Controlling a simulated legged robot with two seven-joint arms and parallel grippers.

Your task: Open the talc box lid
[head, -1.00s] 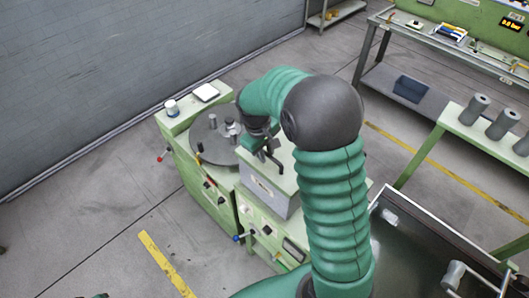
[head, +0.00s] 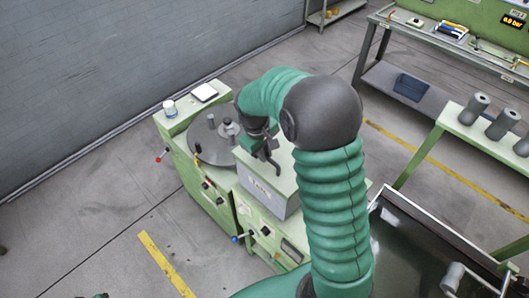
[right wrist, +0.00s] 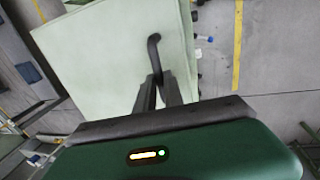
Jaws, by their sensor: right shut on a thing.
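The talc box (head: 262,197) is a grey box with a label on its front, standing on a green machine in the head view. Its pale green lid (head: 285,182) covers the top. My right gripper (head: 268,160) is over the lid, with its fingers pointing down at it. In the right wrist view the lid (right wrist: 110,55) fills the upper middle, and the right gripper (right wrist: 158,80) is shut on its dark bent handle (right wrist: 153,45). My arm hides part of the box's right side in the head view.
A round grey turntable (head: 208,150) with small metal parts stands left of the box. A green rack with grey cylinders (head: 473,108) is at right. Open floor (head: 90,220) lies at left.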

